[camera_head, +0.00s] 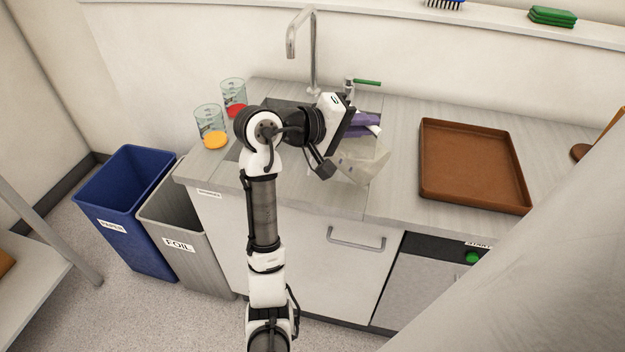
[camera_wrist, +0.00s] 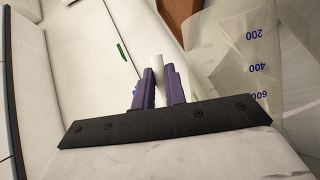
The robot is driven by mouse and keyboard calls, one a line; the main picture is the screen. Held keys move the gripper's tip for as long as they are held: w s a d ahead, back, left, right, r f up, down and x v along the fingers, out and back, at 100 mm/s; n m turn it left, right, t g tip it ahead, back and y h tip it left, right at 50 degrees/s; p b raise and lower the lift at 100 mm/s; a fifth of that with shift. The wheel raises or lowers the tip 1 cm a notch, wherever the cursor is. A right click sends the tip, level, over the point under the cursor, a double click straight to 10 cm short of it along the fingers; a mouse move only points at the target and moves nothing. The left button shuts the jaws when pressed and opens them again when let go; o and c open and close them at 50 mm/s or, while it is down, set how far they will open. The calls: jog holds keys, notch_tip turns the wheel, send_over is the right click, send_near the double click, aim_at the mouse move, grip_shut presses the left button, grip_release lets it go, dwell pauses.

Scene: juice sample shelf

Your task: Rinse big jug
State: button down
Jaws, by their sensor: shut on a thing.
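The big jug (camera_head: 362,167) is translucent, with blue volume marks that show in the wrist view (camera_wrist: 232,68). My gripper (camera_head: 376,124) has purple fingers and is shut on the jug's white handle. The wrist view shows the fingers (camera_wrist: 160,88) on either side of the handle (camera_wrist: 157,68). The jug is tilted in the air in front of the tap, above the front of the sink counter. The tall metal tap (camera_head: 313,50) stands behind my arm, with a green lever (camera_head: 367,83) to its right. My arm hides much of the sink. I cannot see water running.
Two clear beakers, one with orange (camera_head: 214,139) and one with red (camera_head: 236,110) at the bottom, stand left of my arm. A brown tray (camera_head: 433,187) lies on the right counter. Blue (camera_head: 130,239) and grey (camera_head: 205,262) bins stand at left.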

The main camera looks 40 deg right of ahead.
jog(key=shift+w+a+f+p, duration=0.15)
jog(key=shift+w+p, duration=0.15)
jog(key=shift+w, duration=0.3)
dwell(0.5)
jog(key=shift+w+a+n+g+h+p, duration=0.1)
jog(key=shift+w+n+g+h+p, duration=0.2)
jog(key=shift+w+n+p, duration=0.35)
dwell(0.8)
jog(key=shift+s, duration=0.1)
